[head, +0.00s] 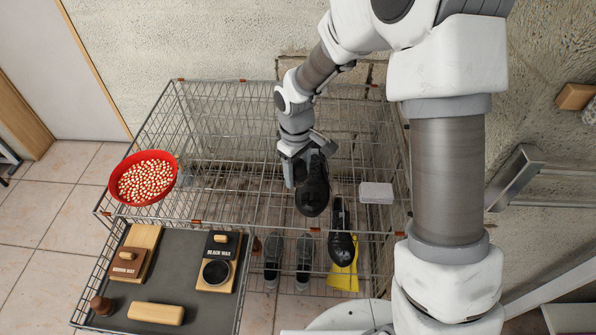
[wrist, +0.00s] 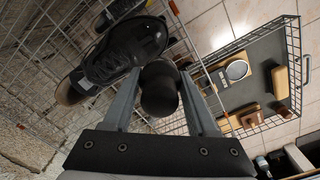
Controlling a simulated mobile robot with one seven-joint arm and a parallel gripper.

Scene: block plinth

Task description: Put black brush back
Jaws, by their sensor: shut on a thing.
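My gripper (wrist: 160,92) is shut on a dark, round-topped thing, which looks like the black brush (wrist: 159,98), between its fingers in the wrist view. In the head view my gripper (head: 302,172) is over the wire rack, beside a black shoe (head: 314,198); the brush cannot be made out there. The shoe is close behind the brush in the wrist view (wrist: 128,48); I cannot tell whether they touch. At the lower left is a grey tray (head: 190,318) bearing the black wax block (head: 220,246), with an open dark tin (head: 216,272) in front of its label.
A red bowl (head: 172,190) stands on the rack's left. A second black shoe (head: 342,248) and a pale box (head: 376,193) are to the right.

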